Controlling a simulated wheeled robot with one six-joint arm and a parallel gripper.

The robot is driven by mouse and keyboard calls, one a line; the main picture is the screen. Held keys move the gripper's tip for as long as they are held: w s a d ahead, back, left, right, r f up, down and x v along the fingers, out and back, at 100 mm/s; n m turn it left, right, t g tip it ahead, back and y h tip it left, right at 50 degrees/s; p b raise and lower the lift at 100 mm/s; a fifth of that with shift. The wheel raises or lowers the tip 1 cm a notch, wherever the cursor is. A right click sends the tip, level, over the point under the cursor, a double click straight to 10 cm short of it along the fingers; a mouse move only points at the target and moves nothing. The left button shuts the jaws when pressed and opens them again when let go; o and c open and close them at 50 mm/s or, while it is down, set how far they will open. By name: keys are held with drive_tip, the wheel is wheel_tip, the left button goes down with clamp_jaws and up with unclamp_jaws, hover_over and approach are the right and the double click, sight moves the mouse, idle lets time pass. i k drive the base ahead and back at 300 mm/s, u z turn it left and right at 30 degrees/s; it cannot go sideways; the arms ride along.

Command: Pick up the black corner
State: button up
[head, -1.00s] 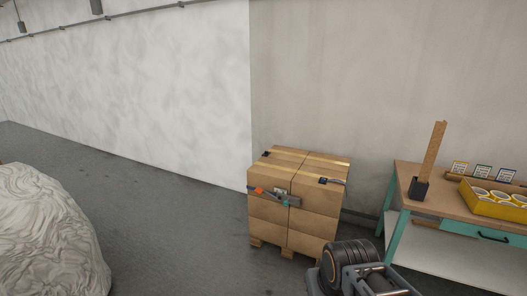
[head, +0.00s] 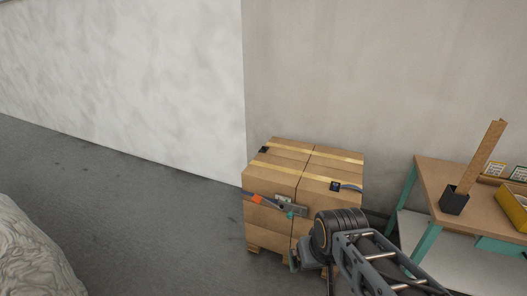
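Two small black corners sit on the top edges of a stack of cardboard boxes. One black corner (head: 263,150) is at the far left edge of the top; the other black corner (head: 336,186) is at the front right, beside a short curved grey band (head: 351,188). My arm (head: 340,228) reaches in from the lower right, its dark joint covering part of the stack's lower right front in the picture. No gripper fingers can be made out, so their opening and their distance to the corners cannot be seen.
To the right is a workbench (head: 440,178) with a black holder (head: 453,202) and yellow box (head: 514,207).

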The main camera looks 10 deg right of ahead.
sight(264, 149)
drive_tip(key=u, duration=0.2)
drive_tip(key=i, duration=0.3)
drive_tip(key=u, duration=0.9)
drive_tip(key=i, duration=1.8)
drive_tip(key=z, duration=1.05)
drive_tip(key=i, duration=0.75)
drive_tip(key=z, duration=0.65)
